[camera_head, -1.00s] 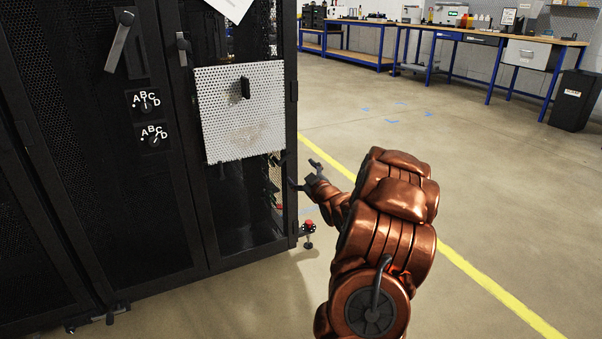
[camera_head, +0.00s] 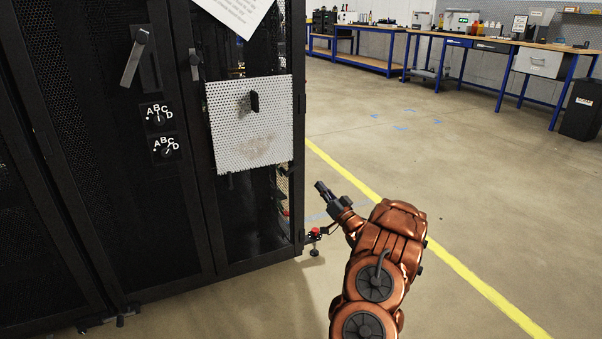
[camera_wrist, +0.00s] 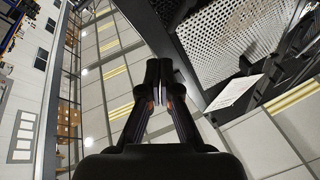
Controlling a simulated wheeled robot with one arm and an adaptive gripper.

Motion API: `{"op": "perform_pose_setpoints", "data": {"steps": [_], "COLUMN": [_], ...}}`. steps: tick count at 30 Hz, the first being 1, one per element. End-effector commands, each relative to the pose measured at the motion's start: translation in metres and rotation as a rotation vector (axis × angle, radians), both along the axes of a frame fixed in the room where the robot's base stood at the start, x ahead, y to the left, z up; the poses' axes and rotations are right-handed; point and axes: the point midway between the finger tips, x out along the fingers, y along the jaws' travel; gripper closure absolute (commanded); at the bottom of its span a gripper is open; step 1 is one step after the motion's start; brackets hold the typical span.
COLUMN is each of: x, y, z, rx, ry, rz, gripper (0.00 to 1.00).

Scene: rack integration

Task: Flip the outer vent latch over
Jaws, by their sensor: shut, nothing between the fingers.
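A white perforated vent panel (camera_head: 250,145) is mounted on the front of the black rack. A small black latch (camera_head: 254,102) stands upright on its upper middle; I cannot tell for certain that it is the outer vent latch. My gripper (camera_head: 321,187) is to the right of the rack, lower than the panel and apart from it. In the wrist view my gripper's fingers (camera_wrist: 159,70) are together with nothing between them. The latch cannot be made out clearly in the wrist view.
The black rack (camera_head: 190,220) has a lever handle (camera_head: 135,57) and two ABCD dials (camera_head: 159,115) on the left. A red button on a small stand (camera_head: 315,235) is near its lower right corner. Open floor (camera_head: 480,180) lies to the right, with workbenches (camera_head: 450,40) behind.

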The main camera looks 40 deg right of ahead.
Motion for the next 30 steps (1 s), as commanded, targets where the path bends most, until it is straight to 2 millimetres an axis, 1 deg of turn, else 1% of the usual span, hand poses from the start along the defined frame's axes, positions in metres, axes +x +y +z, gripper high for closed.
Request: {"op": "perform_pose_setpoints", "data": {"steps": [3, 9, 12, 17, 20, 23, 30], "x": [-0.007, -0.02, -0.024, -0.025, -0.019, -0.007, 0.03], "y": [0.0, 0.006, 0.009, 0.011, 0.013, 0.013, 0.014], "z": [-0.014, -0.033, -0.041, -0.043, -0.041, -0.036, -0.016], "rx": [0.133, 0.321, 0.382, 0.419, 0.421, 0.421, 0.417], "ry": [-0.056, -0.126, -0.141, -0.153, -0.153, -0.151, -0.153], "rz": [0.099, 0.261, 0.314, 0.355, 0.359, 0.359, 0.359], "gripper": [1.0, 1.0, 1.0, 1.0, 1.0, 1.0, 1.0]}}
